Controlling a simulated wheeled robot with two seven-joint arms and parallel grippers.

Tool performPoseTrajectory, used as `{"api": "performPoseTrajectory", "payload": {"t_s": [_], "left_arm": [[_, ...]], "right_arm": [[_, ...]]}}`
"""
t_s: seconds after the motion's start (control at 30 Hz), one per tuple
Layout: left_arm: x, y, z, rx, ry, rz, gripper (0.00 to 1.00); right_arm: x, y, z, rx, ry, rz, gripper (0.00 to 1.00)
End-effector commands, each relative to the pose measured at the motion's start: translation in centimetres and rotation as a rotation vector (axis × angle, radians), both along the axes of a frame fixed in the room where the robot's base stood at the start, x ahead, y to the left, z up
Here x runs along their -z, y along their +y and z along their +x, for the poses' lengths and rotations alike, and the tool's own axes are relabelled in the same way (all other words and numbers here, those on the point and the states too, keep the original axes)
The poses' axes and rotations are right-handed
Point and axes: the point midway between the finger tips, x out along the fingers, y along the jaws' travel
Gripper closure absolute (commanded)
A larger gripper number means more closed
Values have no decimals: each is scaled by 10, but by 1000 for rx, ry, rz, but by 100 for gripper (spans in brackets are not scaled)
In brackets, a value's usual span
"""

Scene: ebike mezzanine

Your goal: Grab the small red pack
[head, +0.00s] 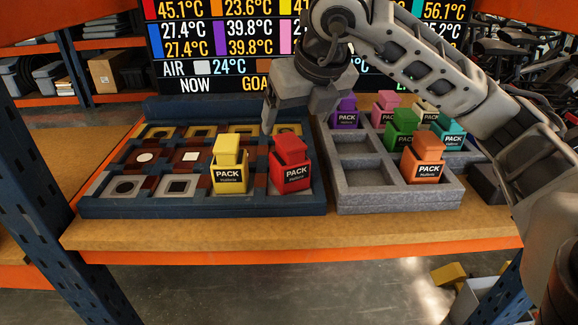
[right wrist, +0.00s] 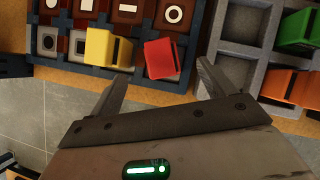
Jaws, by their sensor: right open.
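The small red pack (head: 290,168) stands upright in the front right part of the blue tray (head: 200,207), right beside a yellow pack (head: 229,166). In the right wrist view the red pack (right wrist: 162,58) lies ahead of and between the fingers, looking slightly turned. My right gripper (head: 298,112) is open and empty, above and behind the red pack in the head view; its two spread fingers also show in the right wrist view (right wrist: 158,85). No contact with the pack is visible. My left gripper is not in view.
A grey tray (head: 398,204) to the right holds orange, green, purple, pink and teal packs, with several empty compartments at its left. A blue upright (head: 60,170) stands at the left. A temperature board (head: 200,45) stands behind the trays. The wooden shelf front (head: 290,238) is clear.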

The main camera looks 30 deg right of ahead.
Motion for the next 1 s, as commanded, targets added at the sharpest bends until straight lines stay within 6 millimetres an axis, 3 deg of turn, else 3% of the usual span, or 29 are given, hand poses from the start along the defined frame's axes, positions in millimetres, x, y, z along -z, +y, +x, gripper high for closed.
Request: {"api": "performPoseTrajectory", "payload": {"t_s": [0.1,0.43,0.7,1.0], "left_arm": [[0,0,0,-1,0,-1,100],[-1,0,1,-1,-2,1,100],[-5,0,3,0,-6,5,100],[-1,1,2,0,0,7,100]], "right_arm": [[21,-2,11,-1,5,0,18],[46,-3,24,-3,3,1,18],[80,-6,39,-4,3,3,18],[85,-7,42,-4,1,1,18]]}}
